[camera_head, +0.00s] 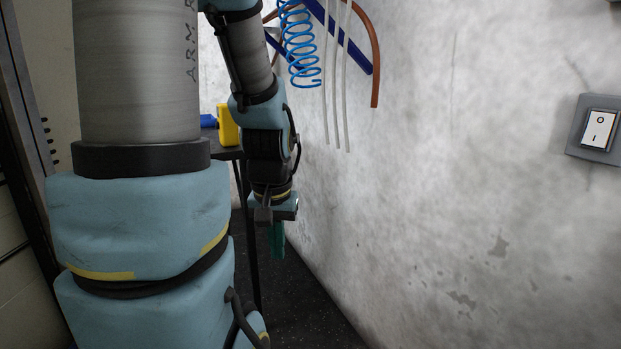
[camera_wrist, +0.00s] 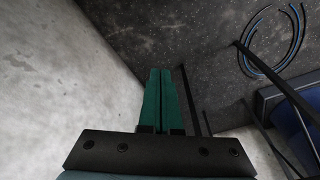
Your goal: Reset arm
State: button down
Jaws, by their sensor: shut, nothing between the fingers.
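My gripper (camera_head: 277,240) hangs at the end of my arm in the head view, pointing down beside the pale wall. In the wrist view its two green fingers (camera_wrist: 160,100) lie side by side, shut, with nothing between them. The fingers point towards the dark speckled floor (camera_wrist: 165,30). My large arm links fill the left of the head view and hide what is behind them.
The wall (camera_head: 450,200) runs close along the right, with a light switch (camera_head: 599,130) on it. A blue coiled hose (camera_head: 300,45) and other tubes hang above my gripper. A yellow object (camera_head: 228,125) sits on a dark table (camera_head: 231,154) behind my arm.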

notch_tip(320, 180, up, 17)
jog(key=s+p, duration=0.1)
jog(key=p, duration=1.6)
jog(key=shift+s+a+p, duration=0.15)
jog(key=shift+s+p, duration=0.2)
jog(key=shift+f, duration=0.15)
